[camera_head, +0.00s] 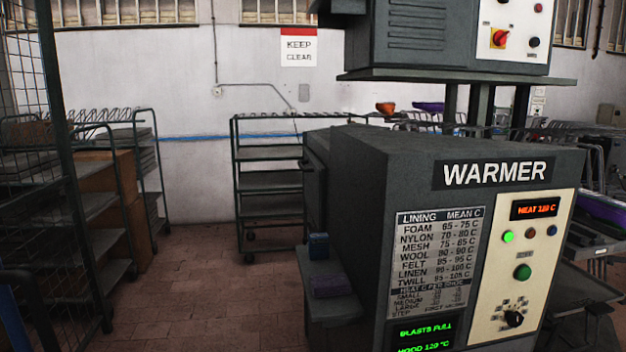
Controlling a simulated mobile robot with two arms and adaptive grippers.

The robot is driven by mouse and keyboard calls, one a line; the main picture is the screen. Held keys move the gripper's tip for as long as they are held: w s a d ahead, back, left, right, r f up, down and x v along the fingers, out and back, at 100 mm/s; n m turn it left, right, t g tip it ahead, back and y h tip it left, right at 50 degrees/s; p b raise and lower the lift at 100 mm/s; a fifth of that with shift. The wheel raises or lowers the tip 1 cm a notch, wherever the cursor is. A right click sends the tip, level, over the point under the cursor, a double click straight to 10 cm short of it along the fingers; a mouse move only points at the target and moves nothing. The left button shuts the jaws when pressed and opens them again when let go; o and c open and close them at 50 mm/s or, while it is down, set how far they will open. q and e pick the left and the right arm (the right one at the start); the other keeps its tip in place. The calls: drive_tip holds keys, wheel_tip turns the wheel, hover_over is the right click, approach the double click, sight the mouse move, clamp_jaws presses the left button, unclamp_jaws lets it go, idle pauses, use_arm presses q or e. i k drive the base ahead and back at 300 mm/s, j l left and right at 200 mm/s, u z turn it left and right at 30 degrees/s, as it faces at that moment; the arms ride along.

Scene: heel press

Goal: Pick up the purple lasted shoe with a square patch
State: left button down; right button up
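A purple shape (428,106), possibly a shoe, shows behind the warmer, next to an orange shape (386,107). Both are small and partly hidden by the machine, and I cannot make out a square patch on either. Another purple thing (602,212) lies at the right edge, partly cut off, and I cannot tell whether it is a shoe. Neither of my grippers is in view.
The grey warmer (375,160) fills the right foreground, its side ledge (338,312) bearing a blue block (318,245) and a dull purple block (330,284). Racks stand left (95,205) and at the back wall (268,153). Brick floor (195,270) is clear between them.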

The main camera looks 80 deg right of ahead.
sight(609, 211)
drive_tip(key=z, duration=4.05)
drive_tip(key=i+l+u, duration=0.1)
drive_tip(key=i+l, duration=1.35)
